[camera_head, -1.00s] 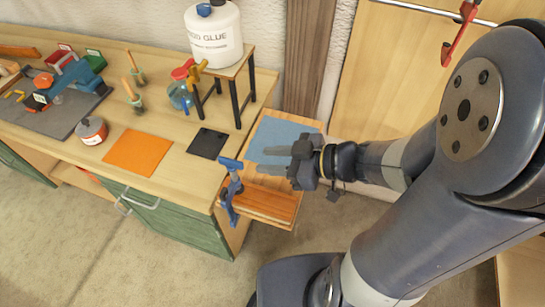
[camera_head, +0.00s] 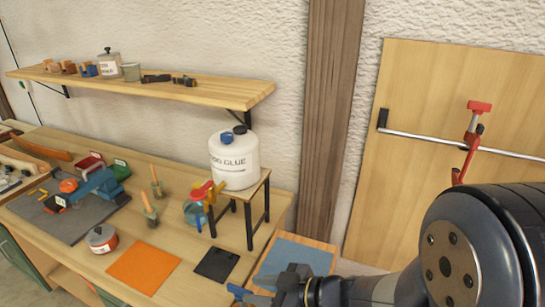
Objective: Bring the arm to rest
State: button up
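My gripper (camera_head: 250,288) is at the bottom edge of the head view, over the small side bench with the blue-grey mat (camera_head: 297,258). The lower part of the gripper is cut off by the frame. My arm (camera_head: 460,255) comes in from the lower right, its big dark joint in front of the wooden panel.
Left are the workbench with an orange mat (camera_head: 143,267), a black mat (camera_head: 216,263) and a glue jug (camera_head: 233,163) on a stand. A shelf (camera_head: 190,88) hangs above. A red clamp (camera_head: 471,140) hangs on a rail.

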aim_at(241, 287)
jog(key=shift+x, duration=2.55)
jog(key=shift+d, duration=0.1)
jog(key=p+v, duration=0.1)
jog(key=v, duration=1)
jog(key=b+x, duration=0.1)
jog(key=x, duration=1)
jog(key=shift+s, duration=0.1)
jog(key=shift+a+f+b, duration=0.15)
jog(key=shift+a+b, duration=0.05)
jog(key=shift+b, duration=0.4)
jog(key=m+t+h+b, duration=0.1)
jog(key=m+t+b, duration=0.2)
jog(key=b, duration=0.1)
jog(key=shift+h, duration=0.4)
jog(key=shift+d+r+m+t+h+b, duration=0.15)
jog(key=shift+r+m+t+h+b, duration=0.05)
jog(key=shift+m+t+h+b, duration=0.15)
